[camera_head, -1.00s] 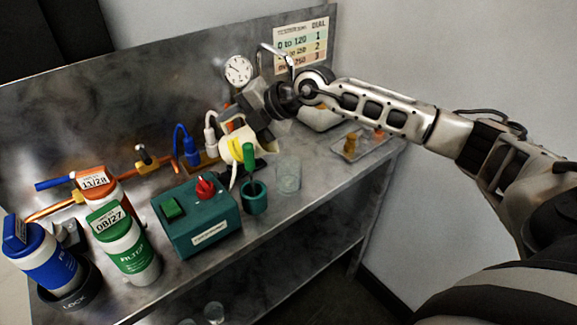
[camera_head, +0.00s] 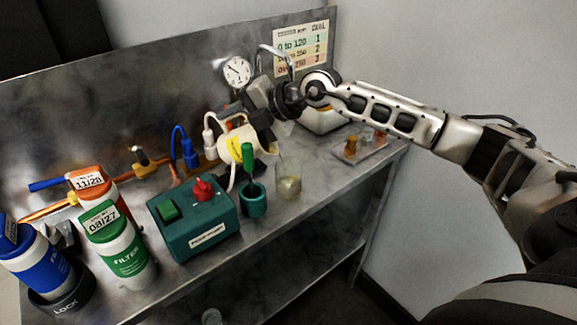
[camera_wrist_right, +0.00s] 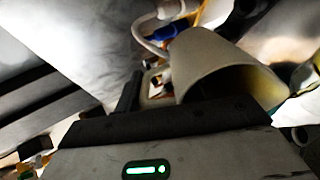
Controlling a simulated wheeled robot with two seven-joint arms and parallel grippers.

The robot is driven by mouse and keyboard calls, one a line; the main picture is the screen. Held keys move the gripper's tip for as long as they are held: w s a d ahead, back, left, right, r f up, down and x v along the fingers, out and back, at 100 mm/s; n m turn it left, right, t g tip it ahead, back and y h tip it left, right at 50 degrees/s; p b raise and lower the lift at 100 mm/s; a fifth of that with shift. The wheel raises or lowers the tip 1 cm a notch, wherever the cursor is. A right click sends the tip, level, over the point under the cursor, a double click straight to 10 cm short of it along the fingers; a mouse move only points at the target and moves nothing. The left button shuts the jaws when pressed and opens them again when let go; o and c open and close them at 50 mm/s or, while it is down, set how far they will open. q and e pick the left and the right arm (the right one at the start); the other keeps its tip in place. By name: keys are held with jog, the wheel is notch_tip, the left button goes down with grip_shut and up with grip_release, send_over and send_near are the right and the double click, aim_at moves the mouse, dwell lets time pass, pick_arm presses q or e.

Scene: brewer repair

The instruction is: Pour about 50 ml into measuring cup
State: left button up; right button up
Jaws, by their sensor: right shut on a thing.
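The clear measuring cup (camera_head: 289,173) stands upright on the steel bench, with a little cloudy yellowish liquid at its bottom. My right gripper (camera_head: 262,122) is shut on a cream jug (camera_head: 236,150), just left of and above the measuring cup. The jug is tilted. In the right wrist view the jug (camera_wrist_right: 205,60) shows its handle and a yellowish inside at its wide mouth. Whether liquid is still flowing I cannot tell clearly. My left gripper is out of view.
Close by stand a green pot (camera_head: 253,201) with a green-handled tool and a teal box (camera_head: 195,222) with a red knob. Filter bottles (camera_head: 124,250) stand at the left. A small tray (camera_head: 362,146) lies at the right. A gauge (camera_head: 237,71) is on the back panel.

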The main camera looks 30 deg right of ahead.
pick_arm(q)
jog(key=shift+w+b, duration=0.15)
jog(key=shift+b, duration=0.25)
pick_arm(e)
jog(key=shift+d+r, duration=0.1)
jog(key=shift+r, duration=0.05)
pick_arm(q)
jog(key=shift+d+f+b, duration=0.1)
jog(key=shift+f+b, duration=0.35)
jog(key=shift+b, duration=0.05)
pick_arm(e)
jog(key=shift+s+r+t, duration=0.1)
jog(key=shift+t, duration=0.2)
pick_arm(q)
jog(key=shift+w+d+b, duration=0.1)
jog(key=shift+b, duration=0.3)
pick_arm(e)
jog(key=shift+d+r+y, duration=0.1)
jog(key=shift+y, duration=0.2)
pick_arm(q)
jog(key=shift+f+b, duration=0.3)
jog(key=shift+b, duration=0.1)
pick_arm(e)
jog(key=shift+s, duration=0.1)
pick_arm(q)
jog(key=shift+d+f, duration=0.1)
pick_arm(e)
jog(key=shift+r, duration=0.1)
pick_arm(q)
jog(key=shift+b, duration=0.3)
